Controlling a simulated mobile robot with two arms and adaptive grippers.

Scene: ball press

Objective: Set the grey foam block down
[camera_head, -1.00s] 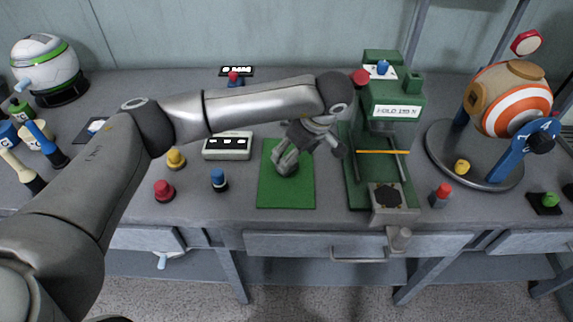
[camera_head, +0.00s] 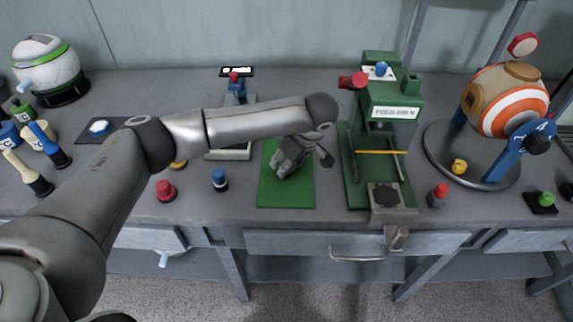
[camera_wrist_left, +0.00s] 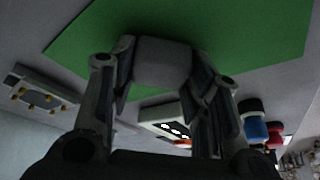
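The grey foam block (camera_wrist_left: 163,62) shows between the finger pads of my left gripper (camera_wrist_left: 160,75) in the left wrist view. The fingers are closed along both its sides. Its far face is over a green mat (camera_wrist_left: 235,25). In the head view my left gripper (camera_head: 290,160) points down over the middle of the green mat (camera_head: 287,195), and the hand hides most of the block. I cannot tell whether the block touches the mat. My right gripper is not in view.
A green press (camera_head: 392,100) with a metal plate at its front stands right of the mat. A striped ball (camera_head: 515,103) on a round stand is further right. Red (camera_head: 166,190) and blue (camera_head: 219,180) knobs stand left of the mat. The mat's front part is clear.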

